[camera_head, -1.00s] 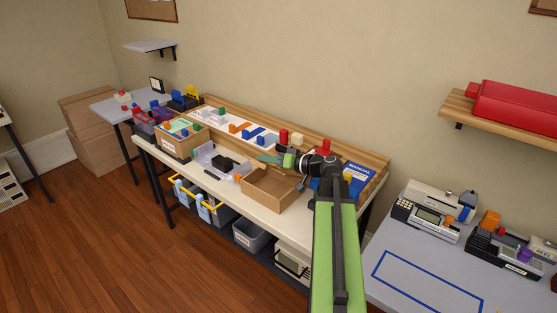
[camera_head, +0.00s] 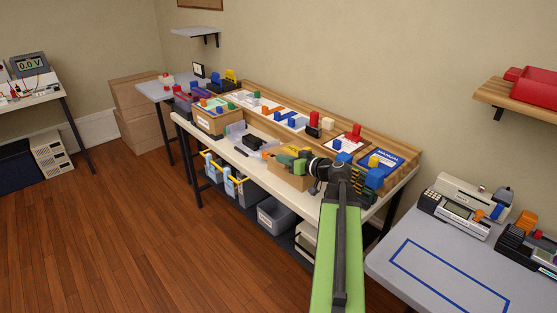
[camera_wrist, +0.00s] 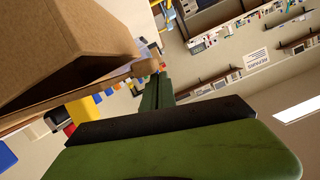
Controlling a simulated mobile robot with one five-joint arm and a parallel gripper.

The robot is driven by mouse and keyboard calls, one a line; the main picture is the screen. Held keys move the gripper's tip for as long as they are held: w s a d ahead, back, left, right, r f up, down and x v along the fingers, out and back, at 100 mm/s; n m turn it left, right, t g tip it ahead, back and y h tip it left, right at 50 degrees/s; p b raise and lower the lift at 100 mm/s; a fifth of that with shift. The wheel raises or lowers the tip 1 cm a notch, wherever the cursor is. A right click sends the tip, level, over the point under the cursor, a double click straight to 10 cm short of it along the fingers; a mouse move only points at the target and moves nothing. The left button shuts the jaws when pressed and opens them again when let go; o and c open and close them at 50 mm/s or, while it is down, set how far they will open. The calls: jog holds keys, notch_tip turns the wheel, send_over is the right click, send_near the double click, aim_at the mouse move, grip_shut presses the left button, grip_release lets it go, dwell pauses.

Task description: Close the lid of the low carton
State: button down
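The low carton (camera_head: 284,178) is brown cardboard and sits on the workbench. In the head view my arm and gripper cover its right part and much of its top, so its lid is hard to make out. In the wrist view its cardboard (camera_wrist: 95,35) fills the upper left, with a dark wedge-shaped gap between two cardboard faces. My gripper (camera_head: 292,162) is at the carton's top, with its green fingers pointing left. In the wrist view a green finger (camera_wrist: 155,92) is close beside a cardboard edge; contact is unclear. I cannot tell the finger gap.
A clear tray with a dark item (camera_head: 252,141) is left of the carton. A labelled box (camera_head: 208,122) stands farther left. Coloured blocks and a blue manual (camera_head: 385,160) are behind and right. A grey table (camera_head: 400,285) with handheld devices is at right.

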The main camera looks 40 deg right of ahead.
jog(key=shift+s+a+f+b, duration=0.1)
jog(key=shift+s+f+b, duration=0.05)
jog(key=shift+f+b, duration=1.05)
jog(key=shift+p, duration=0.3)
